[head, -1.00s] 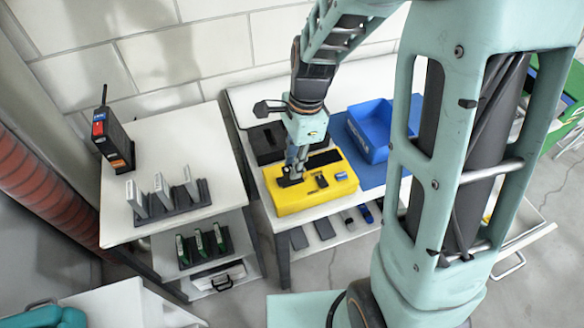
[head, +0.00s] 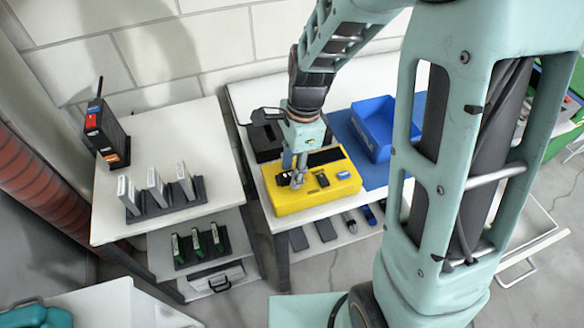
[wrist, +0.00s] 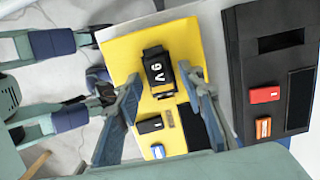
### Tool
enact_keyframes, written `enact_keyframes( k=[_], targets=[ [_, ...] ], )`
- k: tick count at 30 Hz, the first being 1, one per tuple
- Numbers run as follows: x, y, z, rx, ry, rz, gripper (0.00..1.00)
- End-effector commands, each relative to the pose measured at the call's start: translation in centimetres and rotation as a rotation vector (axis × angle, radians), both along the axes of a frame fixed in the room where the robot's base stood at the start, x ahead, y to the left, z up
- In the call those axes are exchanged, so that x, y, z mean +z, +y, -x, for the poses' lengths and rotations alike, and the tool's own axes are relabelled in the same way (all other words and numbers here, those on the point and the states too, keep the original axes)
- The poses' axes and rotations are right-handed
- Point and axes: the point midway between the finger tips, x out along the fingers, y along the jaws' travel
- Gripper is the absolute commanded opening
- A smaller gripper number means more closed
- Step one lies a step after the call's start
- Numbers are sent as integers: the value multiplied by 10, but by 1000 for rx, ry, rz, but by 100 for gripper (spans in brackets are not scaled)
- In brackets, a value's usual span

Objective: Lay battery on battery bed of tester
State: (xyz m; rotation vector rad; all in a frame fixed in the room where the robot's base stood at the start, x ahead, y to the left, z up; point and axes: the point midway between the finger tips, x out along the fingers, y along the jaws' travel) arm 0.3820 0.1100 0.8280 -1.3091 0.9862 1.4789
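The yellow tester (head: 318,199) lies on the white table, and its top fills the middle of the wrist view (wrist: 118,55). A black battery marked 9V (wrist: 158,74) sits at the tester's top face, against a black fitting there; I cannot tell how it is seated. My gripper (wrist: 150,82) points down over the tester, with one finger on each side of the battery. A gap shows on the left finger's side, and the right finger is very near the battery. In the head view my gripper (head: 297,182) hides most of this spot.
A black switch (wrist: 150,125) and a blue piece (wrist: 157,152) are on the tester. A black box (wrist: 270,75) with red and orange parts stands beside it. A blue bin (head: 372,130) is behind right. A side table (head: 185,140) at left holds several upright units.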

Motion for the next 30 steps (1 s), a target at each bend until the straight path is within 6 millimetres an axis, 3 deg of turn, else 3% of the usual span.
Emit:
enact_keyframes(
  k=[6,10,21,30],
  targets=[
    [1,0,0,0,0,0,36],
    [13,-1,-1,0,-2,-1,36],
    [89,-10,-4,-1,-5,0,36],
    [121,-14,-4,-1,-1,0,36]
  ],
)
